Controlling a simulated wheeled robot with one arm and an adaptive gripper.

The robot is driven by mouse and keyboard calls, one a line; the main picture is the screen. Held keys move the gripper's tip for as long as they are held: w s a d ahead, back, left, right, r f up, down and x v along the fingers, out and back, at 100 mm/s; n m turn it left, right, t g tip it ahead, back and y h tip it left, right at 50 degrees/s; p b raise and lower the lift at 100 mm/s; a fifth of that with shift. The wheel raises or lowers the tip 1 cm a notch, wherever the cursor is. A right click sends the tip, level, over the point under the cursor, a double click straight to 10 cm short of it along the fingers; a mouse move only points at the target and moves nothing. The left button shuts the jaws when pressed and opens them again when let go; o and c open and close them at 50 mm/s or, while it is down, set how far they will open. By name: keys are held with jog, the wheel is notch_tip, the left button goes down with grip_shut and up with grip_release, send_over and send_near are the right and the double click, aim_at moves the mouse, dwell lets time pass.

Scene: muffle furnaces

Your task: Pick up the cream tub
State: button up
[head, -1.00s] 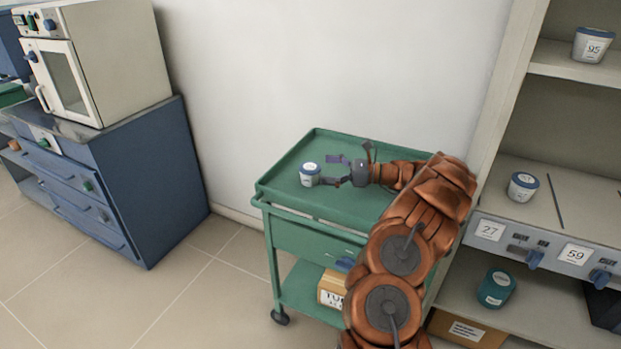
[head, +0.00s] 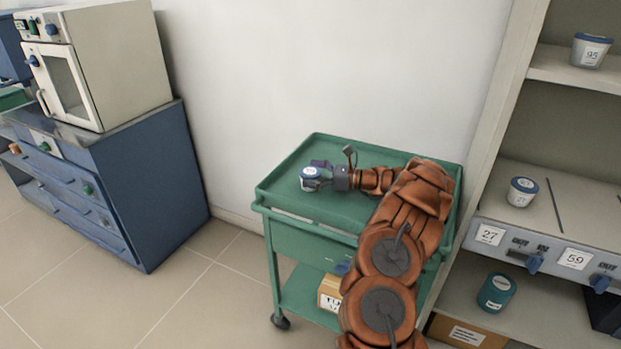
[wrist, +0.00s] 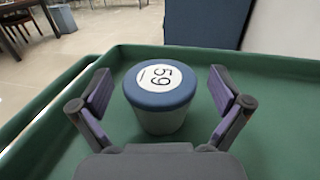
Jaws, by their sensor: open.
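The cream tub (wrist: 160,122) has a blue lid with a white label reading 59. It stands upright on the green cart's top tray (wrist: 280,120). In the head view the tub (head: 310,173) is near the tray's left end, partly hidden by my gripper (head: 322,176). In the wrist view my gripper (wrist: 160,103) is open, with one finger pad on each side of the tub. A gap shows between the tub and each pad.
The tray has a raised rim, and its surface around the tub is clear. A shelf unit (head: 530,85) on the right holds similar tubs (head: 521,191) and a teal jar (head: 496,291). A furnace (head: 95,65) stands on a blue cabinet (head: 160,190) at left.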

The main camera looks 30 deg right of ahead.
jog(key=shift+c, duration=0.4)
jog(key=c, duration=1.3)
